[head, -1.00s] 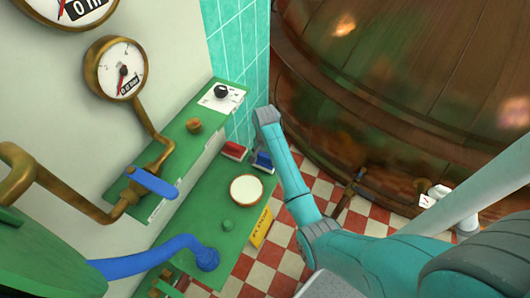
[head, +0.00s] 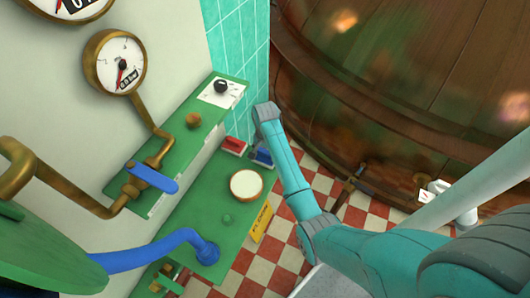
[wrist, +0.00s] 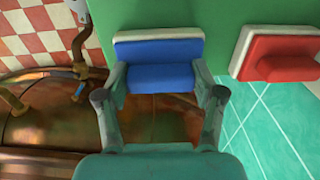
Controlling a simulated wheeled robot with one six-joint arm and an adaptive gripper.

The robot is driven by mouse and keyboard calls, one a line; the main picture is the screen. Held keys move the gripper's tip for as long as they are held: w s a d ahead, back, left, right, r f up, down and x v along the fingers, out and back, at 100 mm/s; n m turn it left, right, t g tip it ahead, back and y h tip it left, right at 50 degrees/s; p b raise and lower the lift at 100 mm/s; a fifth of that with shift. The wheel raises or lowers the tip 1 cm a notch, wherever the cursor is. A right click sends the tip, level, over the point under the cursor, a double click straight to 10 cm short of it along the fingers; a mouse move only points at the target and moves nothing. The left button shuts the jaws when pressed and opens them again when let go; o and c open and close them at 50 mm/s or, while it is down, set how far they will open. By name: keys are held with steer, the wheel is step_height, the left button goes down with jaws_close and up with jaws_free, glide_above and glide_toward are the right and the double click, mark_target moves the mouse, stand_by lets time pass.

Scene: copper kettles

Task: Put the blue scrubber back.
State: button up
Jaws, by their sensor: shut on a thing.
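The blue scrubber (wrist: 160,77) is a blue block with a pale strip along its far edge in the wrist view. It sits at the edge of the green panel (wrist: 210,18). My gripper (wrist: 160,84) has one finger at each end of the blue block and is shut on it. In the head view the blue scrubber (head: 263,156) shows small at the panel's far corner, below my wrist. I cannot tell whether it rests on the panel or is just above it.
A red block (wrist: 278,58) with a pale border is close beside the blue one. A round white-topped gauge or dish (head: 246,184) and a yellow sign (head: 261,221) are nearer. A teal tiled wall (head: 236,50) and large copper vessel (head: 390,90) stand close by.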

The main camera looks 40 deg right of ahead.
steer(key=shift+f, duration=0.35)
steer(key=o, duration=1.6)
step_height(320, 180, up, 12)
steer(key=shift+s+a, duration=0.1)
steer(key=shift+s, duration=0.05)
